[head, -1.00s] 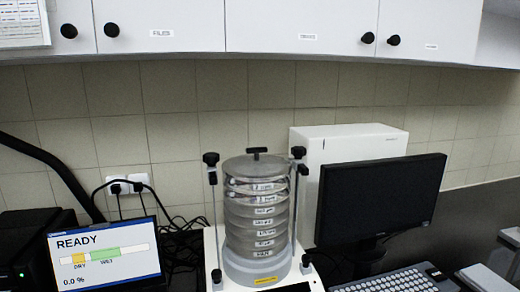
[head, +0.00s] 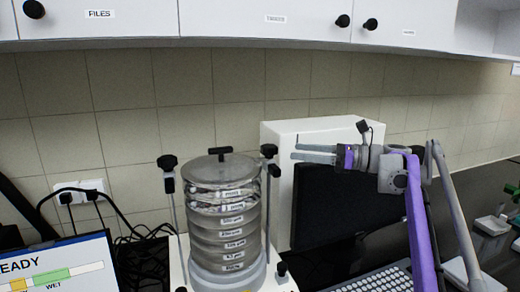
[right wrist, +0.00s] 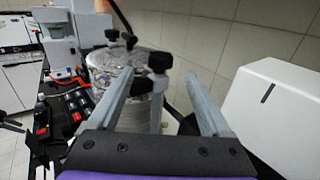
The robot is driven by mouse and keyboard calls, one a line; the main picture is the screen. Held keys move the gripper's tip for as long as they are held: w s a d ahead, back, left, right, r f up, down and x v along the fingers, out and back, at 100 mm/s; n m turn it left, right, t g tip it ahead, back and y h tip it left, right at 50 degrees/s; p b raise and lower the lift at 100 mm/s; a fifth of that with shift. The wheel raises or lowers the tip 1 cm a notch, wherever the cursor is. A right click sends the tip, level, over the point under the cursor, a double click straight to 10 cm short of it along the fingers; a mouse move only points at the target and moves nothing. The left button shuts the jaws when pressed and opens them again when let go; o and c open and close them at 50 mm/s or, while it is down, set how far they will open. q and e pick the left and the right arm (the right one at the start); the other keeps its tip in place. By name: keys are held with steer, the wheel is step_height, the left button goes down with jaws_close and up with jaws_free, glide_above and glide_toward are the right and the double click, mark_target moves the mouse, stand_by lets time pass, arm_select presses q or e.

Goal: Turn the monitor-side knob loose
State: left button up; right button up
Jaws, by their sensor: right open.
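The sieve stack (head: 222,220) stands on its shaker, with a black knob on a rod at each side. The monitor-side knob (head: 268,150) is black and sits atop the right rod. My right gripper (head: 296,153) is open and empty, in front of the white box, with its fingertips a little right of this knob and apart from it. In the right wrist view the knob (right wrist: 160,62) shows between the two fingers, beyond the tips (right wrist: 159,73). The other knob (head: 167,161) tops the left rod. My left gripper is not in view.
The black monitor (head: 325,215) stands under my right gripper, partly hidden by my arm. A white box (head: 280,160) is behind it. The keyboard (head: 372,278) lies in front. White cabinets (head: 235,18) hang above. A READY screen (head: 65,268) is at left.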

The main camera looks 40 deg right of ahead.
mark_target(270, 146)
steer(key=x, duration=0.9)
jaws_close()
